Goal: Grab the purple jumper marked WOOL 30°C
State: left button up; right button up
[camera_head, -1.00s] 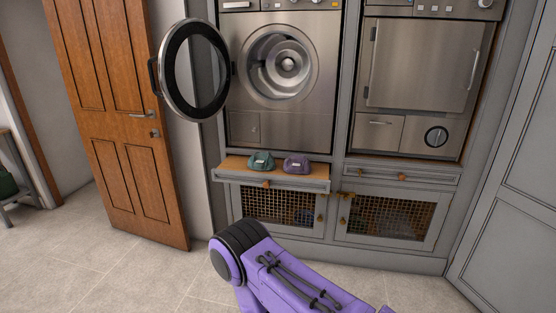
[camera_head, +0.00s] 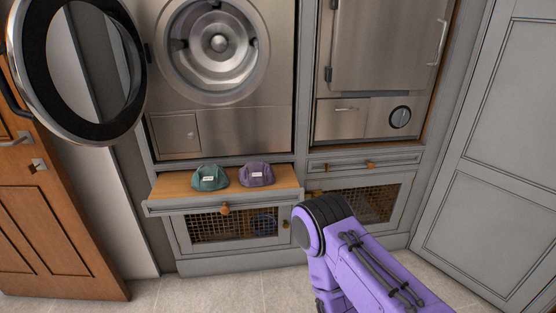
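The purple jumper (camera_head: 257,175) lies folded in a low bundle with a small white label on its front, too small to read. It rests on the wooden pull-out shelf (camera_head: 170,187) below the open washing machine. A similar green bundle (camera_head: 210,178) with a white label lies just to its left, a small gap or light contact between them. My purple right arm reaches in from the lower right, its black-banded joint below and right of the shelf. Neither gripper shows in the head view.
The washing machine's round door (camera_head: 128,75) hangs open at the left, above and left of the shelf. A second appliance (camera_head: 385,45) stands at the right. Mesh-fronted cupboards (camera_head: 232,224) sit below the shelf. A wooden door (camera_head: 45,230) stands at far left. Tiled floor (camera_head: 215,292) lies in front.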

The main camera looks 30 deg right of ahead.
aim_at(254, 173)
jog(key=z, duration=0.4)
jog(key=i, duration=1.6)
jog(key=z, duration=0.3)
